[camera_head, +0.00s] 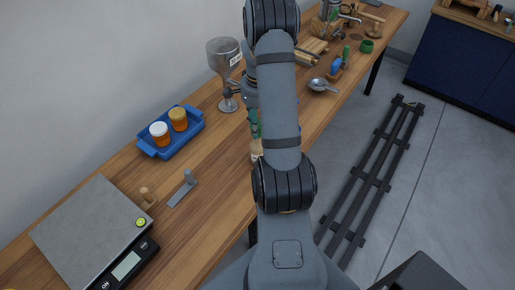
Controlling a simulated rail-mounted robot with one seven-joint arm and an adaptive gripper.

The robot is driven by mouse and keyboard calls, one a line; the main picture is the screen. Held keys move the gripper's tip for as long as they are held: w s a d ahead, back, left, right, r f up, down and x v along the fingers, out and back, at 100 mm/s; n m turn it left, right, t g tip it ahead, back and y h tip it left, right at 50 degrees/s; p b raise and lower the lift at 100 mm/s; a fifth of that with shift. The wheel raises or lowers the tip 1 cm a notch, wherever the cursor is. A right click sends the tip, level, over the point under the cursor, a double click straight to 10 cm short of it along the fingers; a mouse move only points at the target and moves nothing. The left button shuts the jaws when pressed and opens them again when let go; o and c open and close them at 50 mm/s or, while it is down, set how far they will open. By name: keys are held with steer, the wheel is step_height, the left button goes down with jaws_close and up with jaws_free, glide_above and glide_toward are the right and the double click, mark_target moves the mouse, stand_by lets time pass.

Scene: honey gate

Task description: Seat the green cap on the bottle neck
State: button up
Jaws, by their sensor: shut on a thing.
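My gripper (253,122) is partly in view at the left edge of my forearm, pointing down over the bench. It is shut on a small green thing, which looks like the green cap; the forearm covers much of both. Just below it a pale, tan thing (256,149) shows, possibly the bottle, mostly hidden by my arm. I cannot tell whether the cap touches a bottle neck.
A steel funnel-shaped hopper (222,54) on a stand is behind the gripper. A metal scoop (320,85) and green cup (367,46) lie farther right.

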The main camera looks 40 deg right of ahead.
steer(key=shift+f+b, duration=1.6)
steer(key=shift+b, duration=0.35)
stand_by(2.4)
stand_by(0.4)
steer(key=o, duration=0.7)
steer(key=shift+r, duration=0.3)
steer(key=shift+r+p, duration=1.15)
steer(key=shift+r, duration=0.35)
steer(key=shift+o, duration=1.1)
steer(key=o, duration=0.3)
